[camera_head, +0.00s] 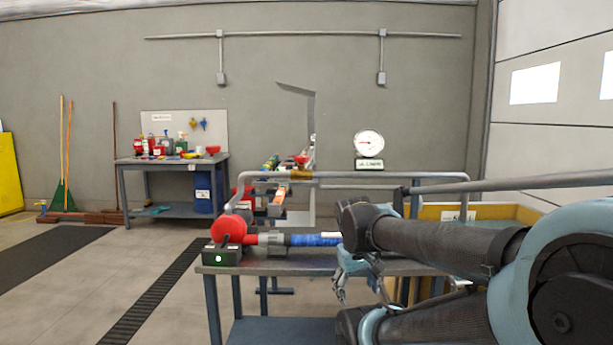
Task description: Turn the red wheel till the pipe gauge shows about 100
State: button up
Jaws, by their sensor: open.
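The pipe gauge (369,144) is a round white dial with a red needle, standing above the pipe behind the bench; its numbers are too small to read. A large red rounded part (230,228) sits at the bench's left end, joined to a blue cylinder (312,239). A smaller red round piece (302,160) shows farther back, left of the gauge. I cannot tell for sure which red part is the wheel. My gripper (342,293) is open and hangs by the bench's front edge, right of and below the large red part, apart from it. My arm hides the bench's right side.
A grey pipe (340,175) runs over the metal bench (285,269). A black box (222,255) with a green light sits at its left front corner. A yellow bin (432,211) stands behind my arm. A worktable (170,161) with tools stands back left.

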jog(key=w+d+r+n+t+h, duration=0.15)
jog(key=w+r+n+h, duration=0.4)
jog(key=w+r, duration=0.7)
jog(key=n+t+h, duration=0.6)
jog(key=n+t, duration=0.3)
jog(key=n, duration=1)
send_near(296, 158)
jog(key=x, duration=1.2)
jog(key=shift+d+f, duration=0.1)
jog(key=shift+d, duration=0.25)
jog(key=c, duration=1.1)
